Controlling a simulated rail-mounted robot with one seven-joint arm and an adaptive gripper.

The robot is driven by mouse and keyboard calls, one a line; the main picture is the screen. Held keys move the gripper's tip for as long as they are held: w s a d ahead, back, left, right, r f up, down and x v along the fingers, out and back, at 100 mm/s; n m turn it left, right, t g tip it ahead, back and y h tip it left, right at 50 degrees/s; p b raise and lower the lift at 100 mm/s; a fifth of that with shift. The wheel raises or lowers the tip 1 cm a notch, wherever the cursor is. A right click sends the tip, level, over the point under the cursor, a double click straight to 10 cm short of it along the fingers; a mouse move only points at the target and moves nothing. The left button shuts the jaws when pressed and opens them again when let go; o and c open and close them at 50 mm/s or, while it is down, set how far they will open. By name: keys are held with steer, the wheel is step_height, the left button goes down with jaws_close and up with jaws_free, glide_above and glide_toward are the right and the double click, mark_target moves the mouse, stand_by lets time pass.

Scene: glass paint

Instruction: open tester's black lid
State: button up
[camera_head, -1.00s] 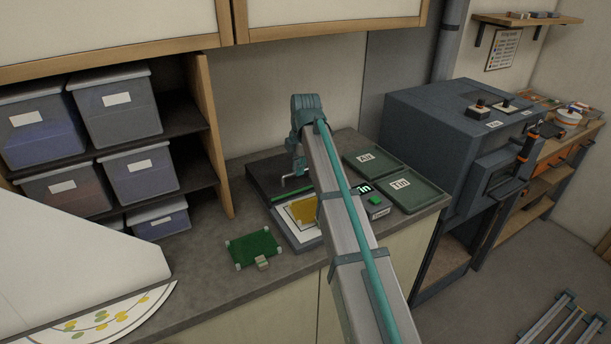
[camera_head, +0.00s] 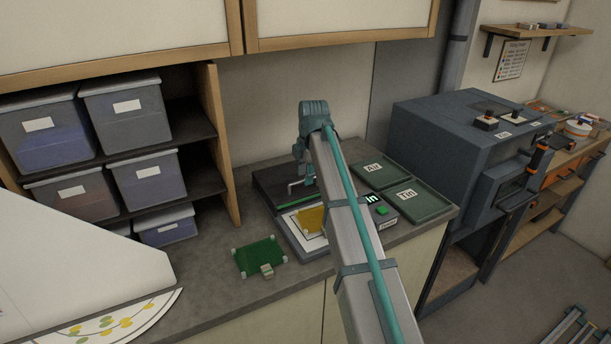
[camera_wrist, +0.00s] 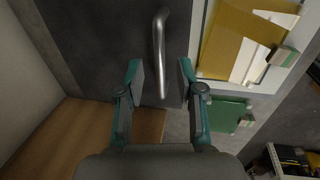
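The tester (camera_head: 288,238) stands on the counter. Its black lid (camera_head: 268,181) lies along its back part, with a green strip at its front edge. A bent metal handle (camera_head: 293,184) rises from the lid; in the wrist view the handle (camera_wrist: 160,50) crosses the dark lid (camera_wrist: 95,40). My gripper (camera_wrist: 160,72) is open, with the handle between its two fingers in the picture and a visible gap on each side. I cannot tell the remaining depth. In the head view my gripper is mostly hidden behind my arm. A yellow pane (camera_head: 311,219) lies on the tester's white area.
Two green trays, labelled Air (camera_head: 371,169) and Tin (camera_head: 420,203), lie right of the tester. A green plate (camera_head: 258,257) lies at front left. Shelves with bins (camera_head: 148,178) stand left; cabinets (camera_head: 335,20) hang above. A grey machine (camera_head: 450,140) stands right.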

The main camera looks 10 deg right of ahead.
step_height(320, 180, up, 11)
steer(key=s, duration=0.2)
steer(key=shift+d, duration=0.35)
